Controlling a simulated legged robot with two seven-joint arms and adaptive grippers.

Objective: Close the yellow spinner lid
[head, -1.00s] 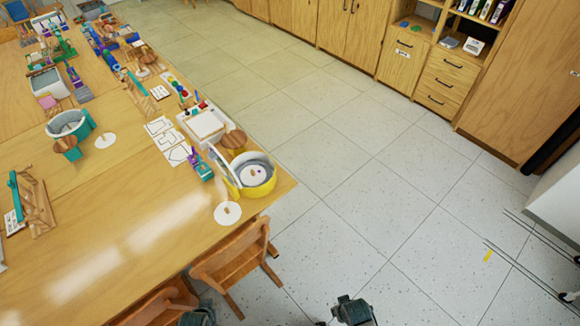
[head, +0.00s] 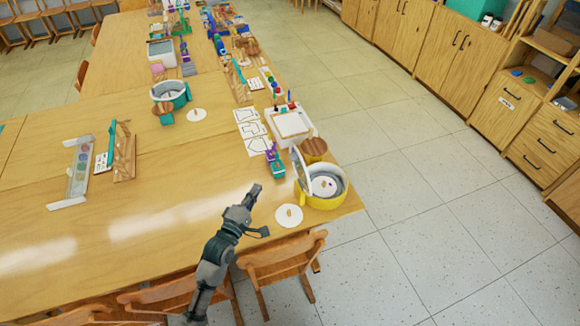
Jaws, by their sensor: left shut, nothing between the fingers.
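The yellow spinner (head: 320,201) stands near the table's right corner, with a grey inner wall and a white disc inside. Its lid (head: 300,172) is open and stands upright on the spinner's left side, pale on the face I see. My left gripper (head: 256,190) is shut and empty. It shows over the table, left of the spinner and apart from the lid. My right gripper is not in view.
A white disc with a wooden knob (head: 289,215) lies in front of the spinner. A wooden-topped yellow container (head: 314,148) and a white tray (head: 291,124) stand behind. A purple and teal item (head: 274,162) is left of the lid. Chairs (head: 281,262) stand at the front edge.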

